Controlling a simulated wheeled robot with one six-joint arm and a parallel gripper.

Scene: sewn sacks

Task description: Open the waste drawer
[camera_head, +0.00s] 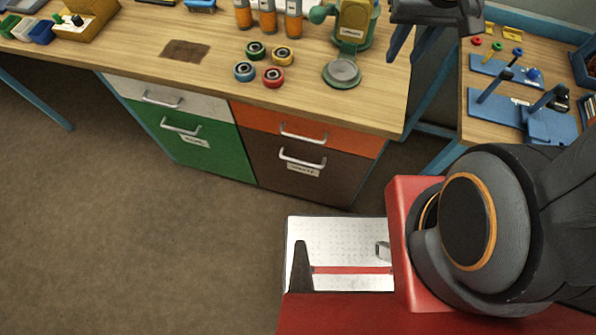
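The drawer unit under the wooden bench has four fronts. The lower right one is a brown drawer (285,178) with a silver handle (302,159) and a small label (303,171) that seems to read "WASTE", though the print is tiny. It looks shut, flush with the fronts beside it. My gripper (405,59) is at the top right, pointing down, its dark fingers apart with nothing seen between them. It is right of and above the brown drawer in the picture, clear of the handle.
Around it are an orange drawer (350,143), a green drawer (215,149) and a white drawer (200,102), all looking shut. The bench (130,45) carries rolls, bottles and a green device (350,35). A second table (480,132) stands right. Brown floor (150,240) is free in front.

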